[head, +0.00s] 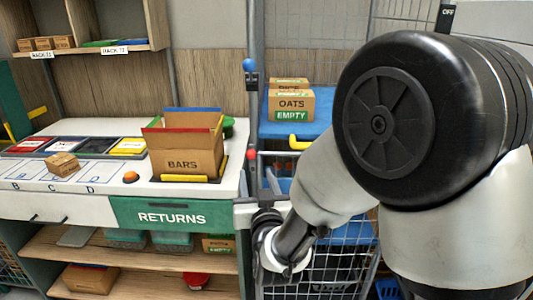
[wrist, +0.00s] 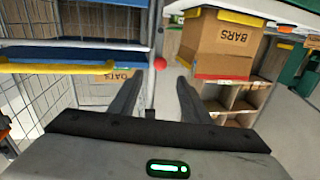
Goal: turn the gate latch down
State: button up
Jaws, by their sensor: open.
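A small red knob (head: 251,154) sits on the thin grey post between the returns counter and the wire cage. It also shows in the wrist view (wrist: 160,63), just beyond and between my fingertips, not touching them. I cannot tell for certain whether this knob or the blue knob (head: 249,64) higher on the same post belongs to the gate latch. My gripper (wrist: 158,82) is open and empty, with its two fingers spread. In the head view my arm's lower end is low beside the post, and the fingers are hard to make out.
A BARS box (head: 186,150) stands on the white counter (head: 110,197) left of the post. An OATS box (head: 291,104) stands on a blue shelf (head: 290,130) right of it. A yellow bar (wrist: 42,67) runs along the shelf edge. Wire mesh (head: 330,268) stands close to my arm.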

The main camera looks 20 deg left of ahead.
aim_at(252, 157)
jog(key=x, duration=0.9)
jog(key=shift+w+a, duration=0.1)
jog(key=shift+w, duration=0.2)
jog(key=shift+c, duration=0.4)
grip_shut()
